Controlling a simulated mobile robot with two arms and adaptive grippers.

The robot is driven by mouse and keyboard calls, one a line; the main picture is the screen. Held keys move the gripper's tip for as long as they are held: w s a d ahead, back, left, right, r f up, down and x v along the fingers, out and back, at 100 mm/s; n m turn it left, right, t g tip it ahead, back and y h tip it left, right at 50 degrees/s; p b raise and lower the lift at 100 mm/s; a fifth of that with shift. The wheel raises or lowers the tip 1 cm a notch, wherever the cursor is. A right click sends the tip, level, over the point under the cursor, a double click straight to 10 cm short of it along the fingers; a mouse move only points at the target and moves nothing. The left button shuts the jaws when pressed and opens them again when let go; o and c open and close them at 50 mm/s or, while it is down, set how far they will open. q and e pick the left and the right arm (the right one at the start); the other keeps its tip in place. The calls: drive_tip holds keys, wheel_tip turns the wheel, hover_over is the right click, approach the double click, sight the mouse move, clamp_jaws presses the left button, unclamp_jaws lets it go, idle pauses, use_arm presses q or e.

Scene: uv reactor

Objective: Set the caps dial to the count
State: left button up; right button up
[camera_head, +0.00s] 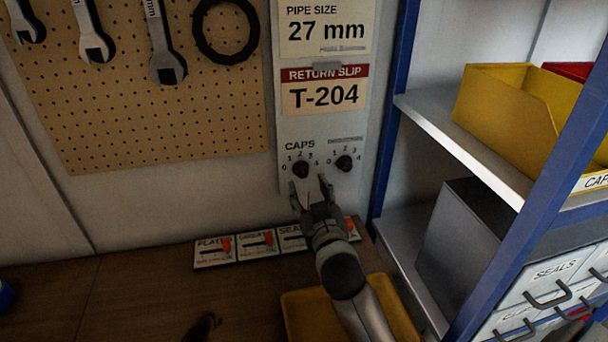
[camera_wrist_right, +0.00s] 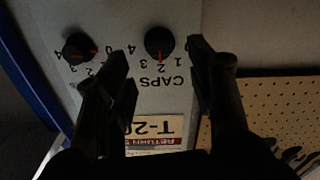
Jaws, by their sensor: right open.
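The caps dial (camera_head: 300,168) is a dark round knob on the light panel, under the word CAPS, with a 0 to 4 scale. In the right wrist view the picture is upside down, and the caps dial (camera_wrist_right: 159,43) has a red mark that points at about 2. My right gripper (camera_head: 309,186) is open just below the dial in the head view. In the wrist view its fingers (camera_wrist_right: 159,54) stand either side of the dial, with nothing visibly gripped. Whether they touch it cannot be told. My left gripper is not in view.
A second dial (camera_head: 344,163) sits close to the right of the caps dial. Above are a return slip (camera_head: 327,92) reading T-204 and a pipe size card (camera_head: 326,28) reading 27 mm. Labelled switches (camera_head: 258,245) line the wall below. A blue-framed shelf (camera_head: 465,145) stands right.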

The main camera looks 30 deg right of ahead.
sight(303, 174)
drive_tip(key=shift+p+x, duration=0.55)
drive_tip(key=shift+x, duration=2.45)
drive_tip(key=shift+c, duration=0.3)
drive_tip(key=c, duration=1)
